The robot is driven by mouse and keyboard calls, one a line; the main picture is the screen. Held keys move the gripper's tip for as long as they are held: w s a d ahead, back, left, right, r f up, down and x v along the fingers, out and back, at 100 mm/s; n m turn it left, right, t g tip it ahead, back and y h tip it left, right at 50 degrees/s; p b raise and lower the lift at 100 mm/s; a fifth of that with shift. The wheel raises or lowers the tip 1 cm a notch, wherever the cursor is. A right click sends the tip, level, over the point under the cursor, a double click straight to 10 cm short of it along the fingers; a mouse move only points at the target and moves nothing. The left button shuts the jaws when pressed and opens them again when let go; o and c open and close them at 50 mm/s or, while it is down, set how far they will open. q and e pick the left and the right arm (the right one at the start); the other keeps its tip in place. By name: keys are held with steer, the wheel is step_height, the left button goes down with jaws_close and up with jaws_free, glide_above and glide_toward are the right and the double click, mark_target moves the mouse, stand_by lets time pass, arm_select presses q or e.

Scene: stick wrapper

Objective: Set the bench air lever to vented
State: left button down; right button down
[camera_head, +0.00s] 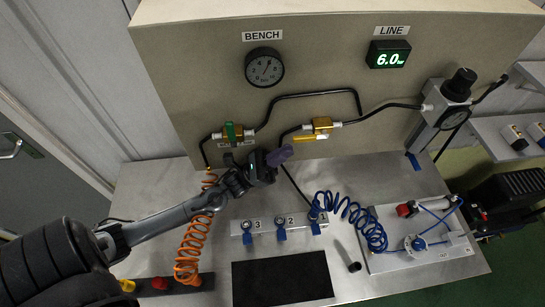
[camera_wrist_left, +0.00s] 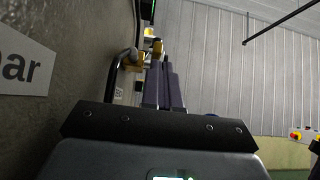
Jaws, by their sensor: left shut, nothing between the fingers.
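Which lever is the bench air lever I cannot tell for sure; the label under the left valve is partly hidden and unreadable. My left gripper (camera_head: 280,156) is shut and empty, its purple fingers in front of the panel, below and between the valves. In the left wrist view the fingers (camera_wrist_left: 165,88) point towards brass fittings (camera_wrist_left: 132,60). My right gripper is out of view.
The LINE display (camera_head: 388,54) reads 6.0. An orange coiled hose (camera_head: 193,247) hangs close to my left arm. Numbered couplings (camera_head: 280,225), a blue coiled hose (camera_head: 365,225), a black mat (camera_head: 282,279) and a white plate (camera_head: 425,258) with fittings occupy the bench. A regulator (camera_head: 455,100) is at right.

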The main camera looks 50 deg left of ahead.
mark_target(305, 138)
arm_select(q)
steer(key=shift+w+d+r, duration=0.25)
steer(key=shift+w+r, duration=0.1)
steer(key=shift+r, duration=0.05)
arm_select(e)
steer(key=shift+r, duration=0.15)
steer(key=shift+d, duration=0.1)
